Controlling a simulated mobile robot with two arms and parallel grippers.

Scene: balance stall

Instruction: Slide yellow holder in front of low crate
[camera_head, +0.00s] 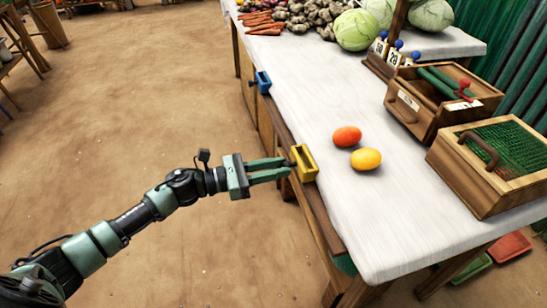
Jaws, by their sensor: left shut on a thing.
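The yellow holder (305,163) sits at the left edge of the white-topped table, on the wooden rail along its side. My left gripper (288,167) reaches in from the left and is shut on the yellow holder's near side. A wooden crate with a green mesh lid (497,150) stands low at the right of the table. A second wooden crate (428,105) with green rods in it stands behind it, with a small label on its front. I cannot tell which one is the low crate. My right gripper is not in view.
An orange-red fruit (347,137) and a yellow fruit (366,159) lie on the table (330,90) between holder and crates. A blue holder (262,82) sits farther along the rail (283,128). Vegetables fill the far end. The tabletop's near part is clear.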

